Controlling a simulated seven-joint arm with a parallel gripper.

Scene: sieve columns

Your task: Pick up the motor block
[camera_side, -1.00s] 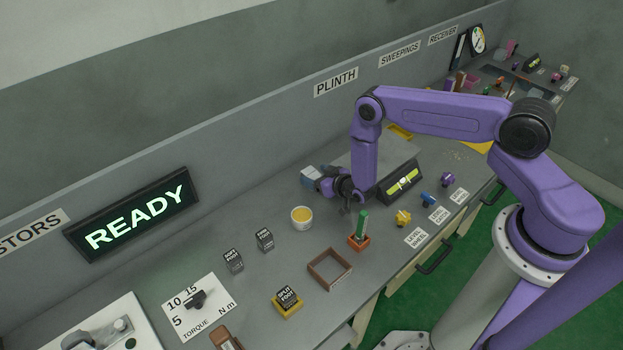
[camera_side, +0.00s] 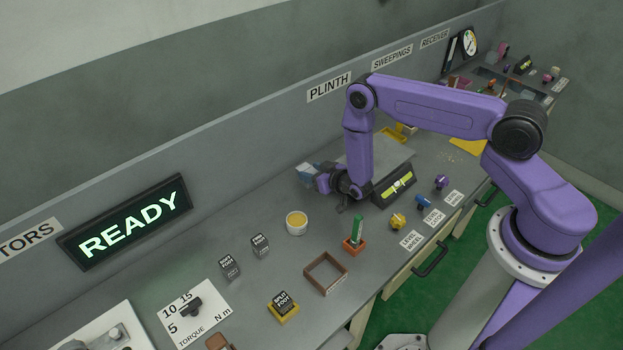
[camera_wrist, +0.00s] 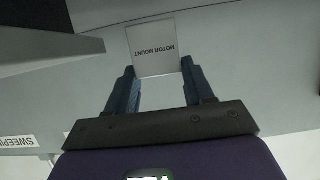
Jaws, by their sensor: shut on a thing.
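The motor block (camera_wrist: 155,48) shows in the wrist view as a pale square face marked MOTOR MOUNT, upside down in the picture. It sits between the two dark blue fingertips of my gripper (camera_wrist: 158,72), which is shut on it. In the side view my gripper (camera_side: 322,180) is low over the bench below the PLINTH sign and points toward the back wall. A pale and blue shape at its tip (camera_side: 306,173) is small there, and I cannot separate block from fingers. The block's underside is hidden.
A tub with yellow contents (camera_side: 297,223) stands left of my gripper. A black level with a yellow-green vial (camera_side: 397,186) stands close on the right. A green-handled tool in an orange holder (camera_side: 355,235) and an empty brown frame (camera_side: 325,273) are nearer the front.

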